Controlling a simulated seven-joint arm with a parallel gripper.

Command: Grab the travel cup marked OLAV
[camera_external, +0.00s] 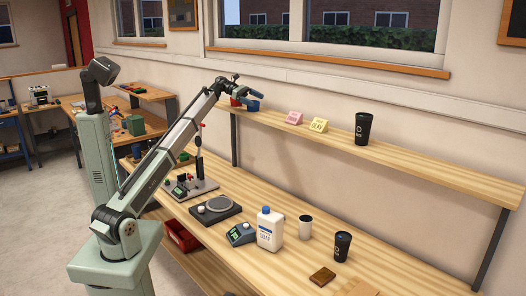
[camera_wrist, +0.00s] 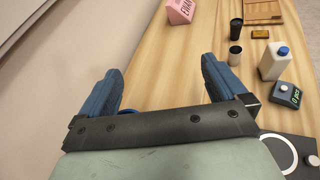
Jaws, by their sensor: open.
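A tall black travel cup (camera_external: 363,128) stands upright on the upper shelf, with a small pale mark too small to read. A second black cup (camera_external: 342,246) stands on the bench below and also shows in the wrist view (camera_wrist: 236,29). A yellow name sign (camera_external: 319,125), seemingly reading OLAV, sits on the shelf left of the shelf cup. My gripper (camera_external: 257,99) is open and empty near the shelf's left end, apart from every cup.
A pink sign (camera_external: 294,118) sits between my gripper and the yellow sign; it also shows in the wrist view (camera_wrist: 180,10). A white jug (camera_external: 269,229), a small display device (camera_external: 241,234) and a brown block (camera_external: 322,276) are on the bench. The shelf right of the cup is clear.

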